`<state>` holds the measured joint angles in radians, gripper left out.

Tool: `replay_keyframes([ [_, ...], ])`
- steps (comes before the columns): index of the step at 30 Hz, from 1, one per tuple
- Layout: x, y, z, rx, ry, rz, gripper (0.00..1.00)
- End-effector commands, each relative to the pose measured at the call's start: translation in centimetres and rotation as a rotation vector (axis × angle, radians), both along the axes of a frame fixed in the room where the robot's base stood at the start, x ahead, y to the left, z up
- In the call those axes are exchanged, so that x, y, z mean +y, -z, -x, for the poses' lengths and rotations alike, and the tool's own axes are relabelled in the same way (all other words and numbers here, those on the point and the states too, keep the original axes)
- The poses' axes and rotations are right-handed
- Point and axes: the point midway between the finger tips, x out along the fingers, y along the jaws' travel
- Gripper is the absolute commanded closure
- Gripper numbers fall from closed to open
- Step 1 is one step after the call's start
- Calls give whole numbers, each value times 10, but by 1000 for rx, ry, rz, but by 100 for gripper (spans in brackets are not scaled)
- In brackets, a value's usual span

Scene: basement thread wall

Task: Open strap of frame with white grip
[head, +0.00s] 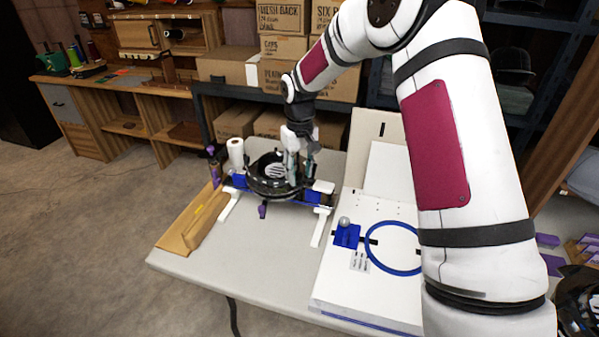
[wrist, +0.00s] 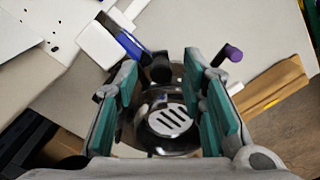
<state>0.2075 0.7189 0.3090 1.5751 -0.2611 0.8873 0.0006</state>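On the table, a cap frame with white legs (head: 229,205) and blue side parts holds a glossy black round piece (head: 262,186) with a slotted pale disc. The white parts also show in the wrist view (wrist: 97,44), beside a blue bar (wrist: 130,45). A purple knob (head: 262,211) sticks out at the frame's front and shows in the wrist view (wrist: 232,52). My gripper (head: 300,172) points down over the frame's right half. Its teal fingers (wrist: 160,80) are apart, with the black piece and slotted disc (wrist: 168,122) seen between them. I cannot make out the strap or any contact.
A white board with a blue ring (head: 370,246) and a blue block (head: 346,236) lies right of the frame. A brown cardboard piece (head: 190,226) lies at the table's left edge. A white spool (head: 236,152) stands behind left. The table's front middle (head: 255,255) is clear.

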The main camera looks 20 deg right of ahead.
Motion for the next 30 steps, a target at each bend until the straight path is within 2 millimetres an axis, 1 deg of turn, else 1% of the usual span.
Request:
replay_keyframes([
  [3, 0, 5, 0, 0, 0, 0, 63],
  [11, 0, 5, 0, -1, 0, 0, 63],
  [12, 0, 5, 0, -1, 0, 0, 72],
  [14, 0, 5, 0, -1, 0, 0, 86],
  [15, 0, 5, 0, 0, 0, 0, 95],
  [16, 0, 5, 0, -1, 0, 0, 100],
  [25, 1, 5, 1, -1, 5, 1, 100],
  [30, 8, 5, 7, 1, 43, 2, 100],
])
